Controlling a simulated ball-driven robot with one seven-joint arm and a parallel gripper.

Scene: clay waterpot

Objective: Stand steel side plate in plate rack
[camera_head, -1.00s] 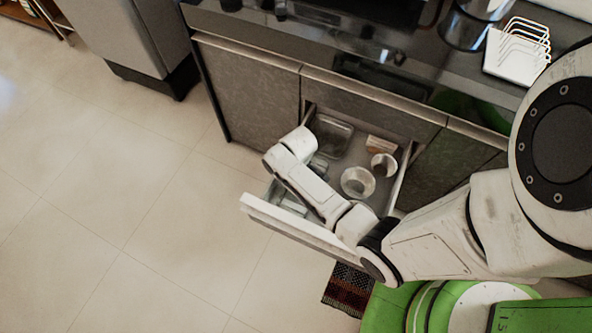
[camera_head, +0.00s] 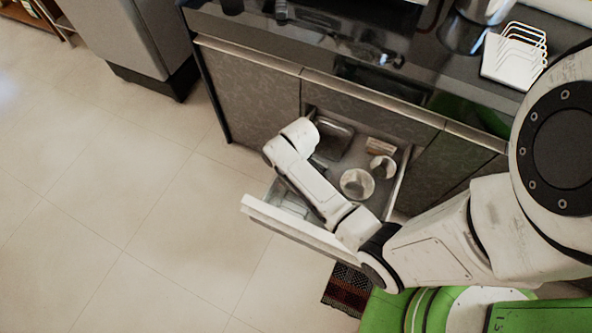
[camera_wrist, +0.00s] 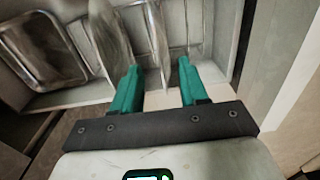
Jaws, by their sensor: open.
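A thin shiny round-edged piece (camera_wrist: 110,38) shows nearly edge-on just beyond the left finger, inside the drawer. It may be the steel side plate, but I cannot tell for sure. In the head view my arm hides the gripper and part of the drawer's contents.
The drawer (camera_head: 300,232) is pulled out below the counter. It holds a clear rectangular dish (camera_head: 335,138), a pale bowl (camera_head: 357,184), a cup (camera_head: 384,166) and a small box (camera_head: 380,146). Its side wall is close to my right finger. The tiled floor at left is clear.

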